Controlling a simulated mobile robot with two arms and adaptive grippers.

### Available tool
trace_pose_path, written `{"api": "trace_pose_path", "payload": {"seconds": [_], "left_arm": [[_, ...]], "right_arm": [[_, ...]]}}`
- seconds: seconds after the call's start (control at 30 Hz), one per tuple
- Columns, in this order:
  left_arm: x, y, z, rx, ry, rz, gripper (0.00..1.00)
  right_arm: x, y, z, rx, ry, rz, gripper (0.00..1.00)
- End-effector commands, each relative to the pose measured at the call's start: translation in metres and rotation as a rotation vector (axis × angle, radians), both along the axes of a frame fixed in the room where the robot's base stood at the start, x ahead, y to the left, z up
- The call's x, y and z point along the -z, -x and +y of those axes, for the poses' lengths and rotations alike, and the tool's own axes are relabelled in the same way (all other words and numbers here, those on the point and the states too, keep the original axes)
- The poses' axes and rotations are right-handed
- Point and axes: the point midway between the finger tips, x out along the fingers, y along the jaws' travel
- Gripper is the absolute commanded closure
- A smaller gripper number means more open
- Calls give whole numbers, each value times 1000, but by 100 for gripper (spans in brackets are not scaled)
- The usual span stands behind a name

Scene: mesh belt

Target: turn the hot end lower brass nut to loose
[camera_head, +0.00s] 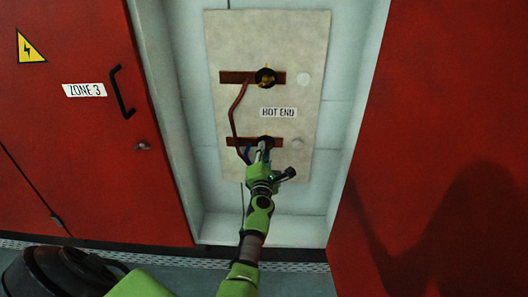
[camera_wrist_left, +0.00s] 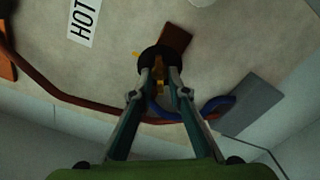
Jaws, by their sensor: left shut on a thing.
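The hot end panel (camera_head: 222,110) is a pale board on the back wall of a recess, with a "HOT END" label (camera_head: 278,112) between two terminals. My left gripper (camera_head: 263,146) reaches up to the lower terminal and covers most of it. In the left wrist view my left gripper (camera_wrist_left: 160,74) is shut, its two fingers on either side of the lower brass nut (camera_wrist_left: 159,73), in front of a round black disc (camera_wrist_left: 157,54). The nut is mostly hidden by the fingers. The upper brass nut (camera_head: 266,77) sits on its own copper bar, untouched. My right gripper is not in view.
A red-brown cable (camera_head: 233,112) loops down the panel's left side. A blue loop (camera_wrist_left: 219,105) lies close beside the right finger. Red cabinets flank the recess; the left one (camera_head: 90,150) has a black handle (camera_head: 121,93).

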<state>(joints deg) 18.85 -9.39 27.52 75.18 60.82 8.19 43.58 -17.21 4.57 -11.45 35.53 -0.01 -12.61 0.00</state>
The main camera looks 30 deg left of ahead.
Motion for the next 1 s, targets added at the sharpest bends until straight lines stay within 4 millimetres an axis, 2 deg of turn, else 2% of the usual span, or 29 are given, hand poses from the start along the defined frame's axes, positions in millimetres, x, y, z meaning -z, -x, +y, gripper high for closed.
{"api": "trace_pose_path", "payload": {"seconds": [0.03,0.07,0.37,0.53,1.0], "left_arm": [[2,0,-1,1,3,3,100],[2,0,-1,1,3,3,78],[1,0,0,1,-2,3,78],[-2,0,0,1,-89,57,78],[-9,0,1,2,-826,508,78]], "right_arm": [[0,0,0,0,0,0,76],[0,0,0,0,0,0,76],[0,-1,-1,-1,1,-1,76],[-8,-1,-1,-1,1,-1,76],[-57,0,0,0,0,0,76]]}}
